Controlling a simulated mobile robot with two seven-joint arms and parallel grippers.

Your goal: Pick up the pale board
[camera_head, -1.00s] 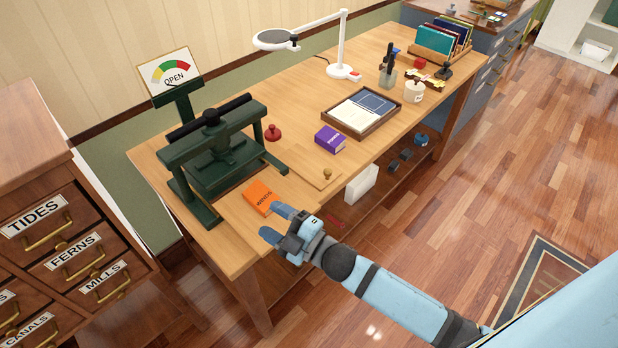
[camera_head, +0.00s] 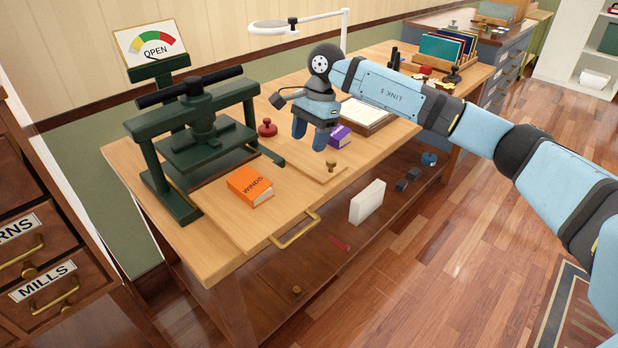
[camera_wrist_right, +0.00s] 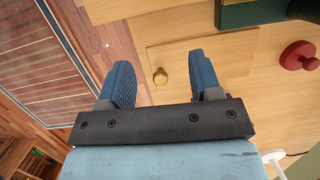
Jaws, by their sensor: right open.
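The pale board (camera_head: 312,172) is a thin, flat wooden panel with a small brass knob (camera_head: 331,165), lying on the workbench right of the orange book. My right gripper (camera_head: 309,140) is open and empty, pointing down above the board's back part. In the right wrist view the board (camera_wrist_right: 182,58) and its knob (camera_wrist_right: 160,76) show between and beyond the two open fingers (camera_wrist_right: 160,82), not touched by them. Part of the board's back edge is hidden behind the fingers in the head view. My left gripper is not in view.
A green press (camera_head: 200,140) stands left of the board, with an orange book (camera_head: 250,187) in front. A red stamp (camera_head: 267,128) and a purple box (camera_head: 341,136) sit close by. A white block (camera_head: 367,202) is on the lower shelf. The front left benchtop is clear.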

